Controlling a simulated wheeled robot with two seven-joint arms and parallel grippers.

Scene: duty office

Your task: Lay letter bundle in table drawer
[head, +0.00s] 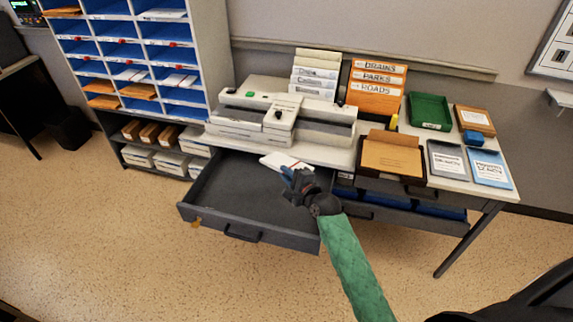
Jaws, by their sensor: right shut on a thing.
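The letter bundle (280,160) is a small white packet with a reddish band. My right gripper (288,174) is shut on its near end and holds it at the back right part of the open drawer. I cannot tell whether the bundle touches the drawer floor. The table drawer (238,196) is pulled out, dark grey and empty apart from the bundle and gripper over it. My right arm in its green sleeve crosses the drawer's right front corner. My left gripper is not in view.
The table (340,157) carries a white machine (255,118), a green tray (429,110), orange label boards (376,88) and a brown box (391,155). Another drawer with blue contents (400,205) is partly open at right. A pigeonhole shelf (215,60) stands at left. Floor in front is clear.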

